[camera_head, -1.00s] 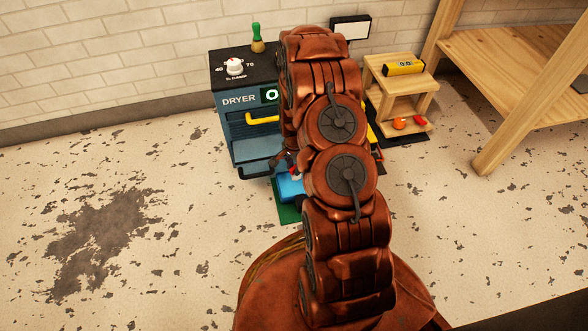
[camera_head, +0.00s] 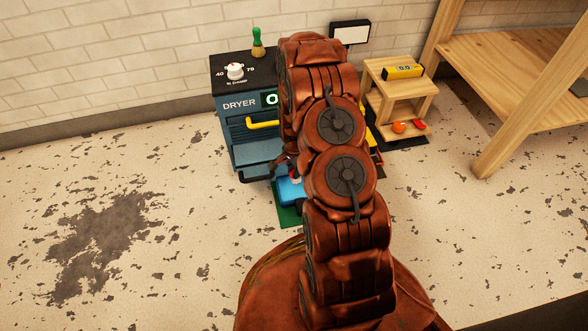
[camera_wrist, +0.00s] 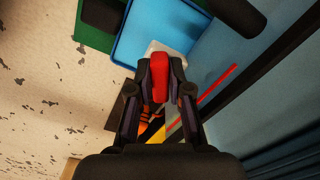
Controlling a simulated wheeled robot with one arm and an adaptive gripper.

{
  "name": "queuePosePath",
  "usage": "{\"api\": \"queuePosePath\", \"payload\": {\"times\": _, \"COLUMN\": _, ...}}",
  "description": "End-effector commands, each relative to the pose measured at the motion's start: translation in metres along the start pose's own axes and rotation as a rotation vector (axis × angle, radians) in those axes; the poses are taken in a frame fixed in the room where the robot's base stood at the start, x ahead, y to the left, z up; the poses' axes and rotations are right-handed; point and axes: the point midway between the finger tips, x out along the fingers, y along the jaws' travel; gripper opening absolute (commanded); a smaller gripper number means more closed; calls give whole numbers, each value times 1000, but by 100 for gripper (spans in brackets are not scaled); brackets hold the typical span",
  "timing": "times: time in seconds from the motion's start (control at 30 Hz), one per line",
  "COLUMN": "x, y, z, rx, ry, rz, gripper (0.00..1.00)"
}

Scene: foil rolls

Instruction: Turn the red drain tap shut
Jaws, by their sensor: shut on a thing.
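The red drain tap (camera_wrist: 159,70) shows in the wrist view, in front of a white fitting (camera_wrist: 152,47) beside the blue tray (camera_wrist: 122,38). My gripper (camera_wrist: 160,86) is shut on the red tap, one finger on each side of it. In the head view my arm hides most of the tap and the gripper. The blue tray (camera_head: 290,190) shows there just left of my arm, at the foot of the dryer (camera_head: 245,130).
The dryer has a yellow handle (camera_head: 263,123) and a white dial (camera_head: 235,71). A small wooden stand (camera_head: 402,105) and a wooden bench (camera_head: 520,60) are at the right. The floor at the left is clear.

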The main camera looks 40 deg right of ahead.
Motion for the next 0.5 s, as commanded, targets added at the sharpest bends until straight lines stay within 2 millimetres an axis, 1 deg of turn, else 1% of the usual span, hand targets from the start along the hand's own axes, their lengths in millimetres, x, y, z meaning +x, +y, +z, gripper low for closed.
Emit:
{"api": "queuePosePath", "payload": {"times": 0.03, "x": -6, "y": 0, "z": 0, "rx": 28, "ry": 0, "rz": 1, "gripper": 0}}
{"api": "queuePosePath", "payload": {"times": 0.07, "x": -6, "y": 0, "z": 0, "rx": 48, "ry": 0, "rz": 1, "gripper": 0}}
{"api": "queuePosePath", "payload": {"times": 0.5, "x": -2, "y": -3, "z": -1, "rx": 381, "ry": 1, "rz": -1, "gripper": 0}}
